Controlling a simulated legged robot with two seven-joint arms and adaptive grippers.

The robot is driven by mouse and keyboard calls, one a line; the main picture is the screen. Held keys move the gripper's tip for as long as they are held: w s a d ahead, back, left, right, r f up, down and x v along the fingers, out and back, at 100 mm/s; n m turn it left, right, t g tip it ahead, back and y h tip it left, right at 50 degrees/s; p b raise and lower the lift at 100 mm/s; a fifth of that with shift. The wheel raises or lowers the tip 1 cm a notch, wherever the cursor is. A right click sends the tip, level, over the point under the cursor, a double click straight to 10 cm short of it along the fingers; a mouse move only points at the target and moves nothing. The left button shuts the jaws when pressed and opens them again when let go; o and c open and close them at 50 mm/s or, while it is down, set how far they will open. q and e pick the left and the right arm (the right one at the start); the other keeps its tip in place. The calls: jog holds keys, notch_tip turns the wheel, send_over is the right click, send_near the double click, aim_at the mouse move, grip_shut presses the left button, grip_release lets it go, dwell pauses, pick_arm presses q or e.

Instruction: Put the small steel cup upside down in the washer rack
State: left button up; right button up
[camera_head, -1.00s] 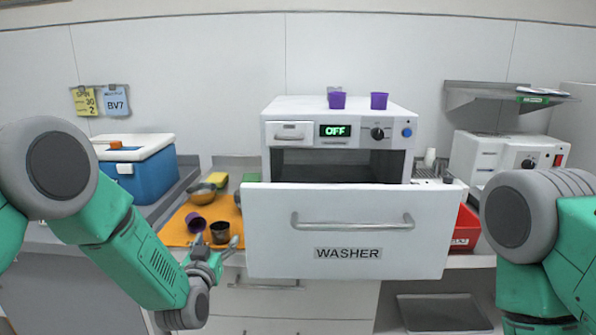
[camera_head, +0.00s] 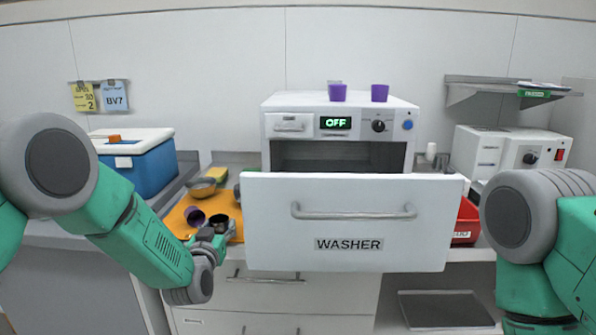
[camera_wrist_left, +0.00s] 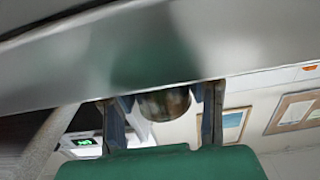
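The small steel cup (camera_head: 221,222) stands on the orange mat (camera_head: 176,222) on the left counter, mouth up as far as I can tell. My left gripper (camera_head: 217,236) is at the near side of the cup and partly covers it. In the left wrist view, the gripper's fingers (camera_wrist_left: 163,112) are apart. A round, shiny, brownish thing, likely the cup (camera_wrist_left: 165,103), shows between them, with gaps on both sides. The washer (camera_head: 338,136) has its door drawer (camera_head: 342,225) pulled out; its front hides the rack. My right gripper is out of view.
A bowl (camera_head: 202,188) and sponge (camera_head: 216,173) are behind. A blue cooler (camera_head: 150,170) stands left. A red bin (camera_head: 466,222) is right of the drawer.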

pick_arm(q)
jog(key=shift+r, duration=0.1)
jog(key=shift+c, duration=0.4)
jog(key=shift+r+p, duration=2.55)
jog(key=shift+r, duration=1.15)
jog(key=shift+f, duration=0.1)
